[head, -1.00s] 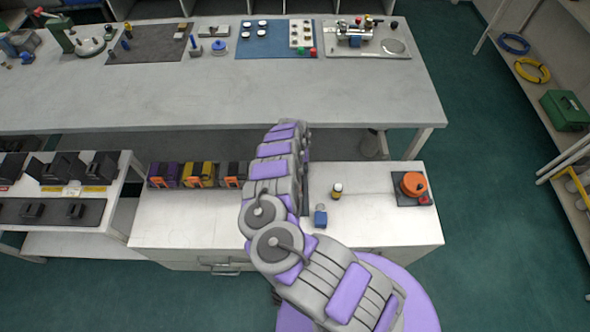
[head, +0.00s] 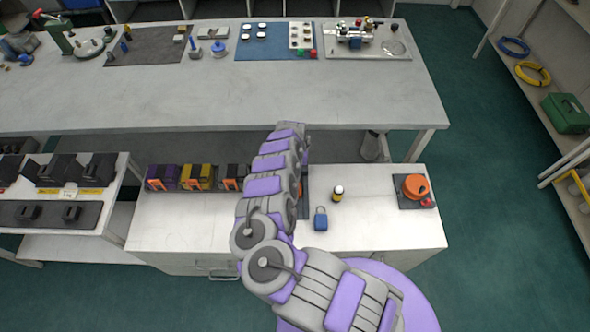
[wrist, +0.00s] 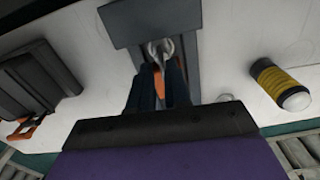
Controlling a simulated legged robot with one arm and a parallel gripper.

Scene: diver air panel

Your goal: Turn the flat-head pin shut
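In the wrist view my gripper (wrist: 160,82) points at a dark fixture (wrist: 150,20) with a grey channel. A small silver, loop-shaped metal piece (wrist: 160,48), possibly the pin's hardware, sits just beyond the fingertips. An orange piece (wrist: 158,80) shows in the narrow gap between the dark fingers. I cannot tell whether the fingers grip it or only straddle it. No flat pin head can be made out clearly. In the head view my arm hides the gripper and most of the fixture; only a dark edge (head: 305,197) shows beside the arm on the white bench.
On the white bench (head: 380,235) stand a blue padlock (head: 320,219), a yellow-black bottle (head: 338,194) and an orange round item (head: 415,186) on a dark pad. The bottle also shows in the wrist view (wrist: 275,82). Black, purple and yellow boxes (head: 195,177) line the left.

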